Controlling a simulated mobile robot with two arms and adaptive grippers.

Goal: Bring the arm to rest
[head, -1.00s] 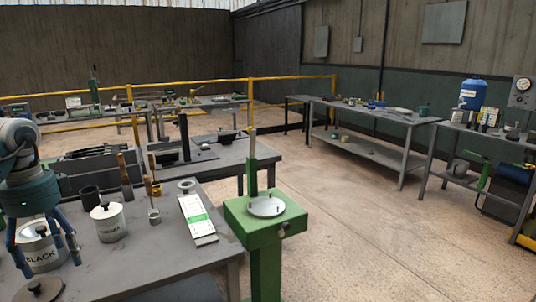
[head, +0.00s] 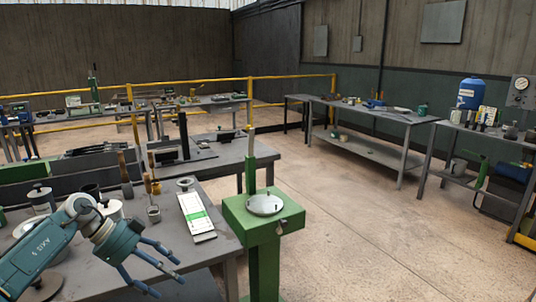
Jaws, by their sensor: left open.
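My left arm comes in from the lower left in the head view. Its gripper (head: 160,272) is open and empty, with blue fingers spread and pointing to the lower right over the front edge of the near grey table (head: 205,250). The gripper body partly hides a white can (head: 114,209). My right gripper does not show.
A green stand (head: 262,228) with a round metal plate is right of the near table. A white and green card (head: 196,214), brushes and a small jar (head: 154,214) lie or stand near the table's right side. Open concrete floor (head: 350,230) lies to the right.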

